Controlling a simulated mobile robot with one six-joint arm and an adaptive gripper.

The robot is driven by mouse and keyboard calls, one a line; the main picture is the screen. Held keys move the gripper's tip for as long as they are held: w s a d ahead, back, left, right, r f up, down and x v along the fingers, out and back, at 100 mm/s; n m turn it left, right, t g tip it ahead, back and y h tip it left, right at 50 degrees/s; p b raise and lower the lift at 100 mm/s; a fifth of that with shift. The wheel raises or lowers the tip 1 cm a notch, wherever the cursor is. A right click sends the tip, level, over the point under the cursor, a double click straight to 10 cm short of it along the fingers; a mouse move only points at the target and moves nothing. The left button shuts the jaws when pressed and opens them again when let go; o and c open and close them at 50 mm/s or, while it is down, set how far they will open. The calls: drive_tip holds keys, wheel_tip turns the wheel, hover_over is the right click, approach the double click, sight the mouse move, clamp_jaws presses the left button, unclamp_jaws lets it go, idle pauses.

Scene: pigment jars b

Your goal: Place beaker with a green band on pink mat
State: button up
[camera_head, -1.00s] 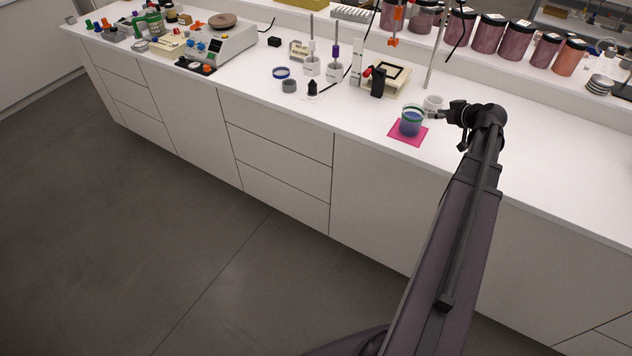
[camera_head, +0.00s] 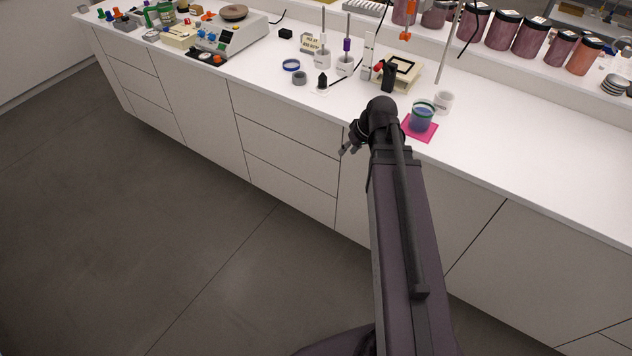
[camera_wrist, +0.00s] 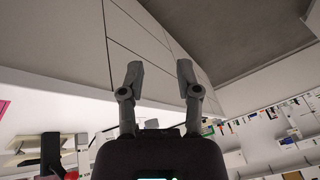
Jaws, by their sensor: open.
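The beaker with a green band (camera_head: 422,116) stands upright on the pink mat (camera_head: 429,133) near the counter's front edge. It holds something blue, and the green band is near its rim. My gripper (camera_head: 345,151) is open and empty, left of the mat and apart from the beaker, by the counter's front edge. In the wrist view both fingers of my gripper (camera_wrist: 160,78) are spread with nothing between them. A corner of the pink mat (camera_wrist: 4,107) shows at the left edge there; the beaker is not in the wrist view.
A white cup (camera_head: 444,101) stands just behind the beaker. A black bottle (camera_head: 389,76) and a cream tray (camera_head: 412,68) are behind my wrist. A grey jar (camera_head: 299,78) and a blue-rimmed dish (camera_head: 291,65) lie further left. The counter to the right is clear.

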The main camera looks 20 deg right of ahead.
drive_tip(key=s+a+g+h, duration=0.1)
drive_tip(key=s+a, duration=0.3)
drive_tip(key=a, duration=0.2)
drive_tip(key=s+a+f+m+g+h, duration=0.1)
drive_tip(key=s+a+g+h, duration=0.1)
drive_tip(key=s+a, duration=0.2)
drive_tip(key=shift+a+f, duration=0.25)
drive_tip(key=shift+a, duration=0.9)
drive_tip(key=shift+w, duration=0.1)
